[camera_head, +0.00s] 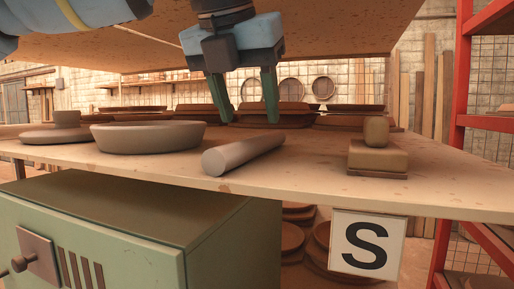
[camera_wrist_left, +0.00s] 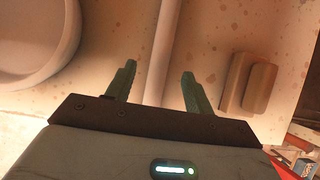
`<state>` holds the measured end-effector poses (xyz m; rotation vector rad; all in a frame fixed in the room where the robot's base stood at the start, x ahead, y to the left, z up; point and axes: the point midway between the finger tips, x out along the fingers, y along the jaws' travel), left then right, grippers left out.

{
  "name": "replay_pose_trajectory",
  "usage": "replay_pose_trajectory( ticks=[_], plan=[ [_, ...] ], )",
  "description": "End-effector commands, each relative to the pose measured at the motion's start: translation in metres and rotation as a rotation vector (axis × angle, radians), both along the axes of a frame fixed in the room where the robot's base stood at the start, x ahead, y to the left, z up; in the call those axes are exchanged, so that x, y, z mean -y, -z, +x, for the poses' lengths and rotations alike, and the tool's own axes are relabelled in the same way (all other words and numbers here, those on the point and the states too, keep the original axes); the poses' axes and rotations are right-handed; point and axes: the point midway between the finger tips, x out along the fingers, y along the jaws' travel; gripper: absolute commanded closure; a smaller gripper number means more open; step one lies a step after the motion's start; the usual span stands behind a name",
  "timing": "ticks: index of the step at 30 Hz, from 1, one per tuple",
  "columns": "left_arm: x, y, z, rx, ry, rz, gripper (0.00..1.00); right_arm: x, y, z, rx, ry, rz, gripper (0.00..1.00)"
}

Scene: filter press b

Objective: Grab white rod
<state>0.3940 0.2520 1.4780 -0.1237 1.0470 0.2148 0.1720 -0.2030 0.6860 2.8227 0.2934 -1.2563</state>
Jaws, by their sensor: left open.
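The white rod (camera_head: 242,154) lies on the shelf, its near round end close to the front edge and its length running back to the right. My left gripper (camera_head: 245,112) hangs above the shelf with its fingers pointing down, beyond and above the rod in the head view. In the left wrist view the rod (camera_wrist_left: 161,55) runs between the two open fingers of the left gripper (camera_wrist_left: 156,80). The fingers look apart from the rod, and nothing is held. My right gripper is in neither view.
A round shallow bowl (camera_head: 150,138) stands left of the rod. A block with a rounded piece on top (camera_head: 377,158) stands to the right. Stacked dishes (camera_head: 270,118) are behind. An upper board (camera_head: 340,35) hangs over the shelf, and a red rack (camera_head: 462,110) stands at right.

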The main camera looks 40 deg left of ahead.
Motion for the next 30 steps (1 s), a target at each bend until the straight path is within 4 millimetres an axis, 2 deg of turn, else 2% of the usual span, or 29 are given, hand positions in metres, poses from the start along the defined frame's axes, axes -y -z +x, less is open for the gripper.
replay_pose_trajectory(
  ticks=[4,13,22,30],
  plan=[
    [-0.001,0.006,0.002,0.002,0.0,0.0,0.47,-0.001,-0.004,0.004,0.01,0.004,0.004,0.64],
    [-0.004,0.04,0.018,0.003,0.001,0.0,0.47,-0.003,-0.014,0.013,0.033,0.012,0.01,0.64],
    [-0.004,0.046,0.021,0.001,0.001,-0.001,0.47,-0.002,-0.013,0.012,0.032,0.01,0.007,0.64],
    [-0.004,0.045,0.021,0.002,0.001,-0.001,0.81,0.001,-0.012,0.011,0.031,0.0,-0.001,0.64]
  ],
)
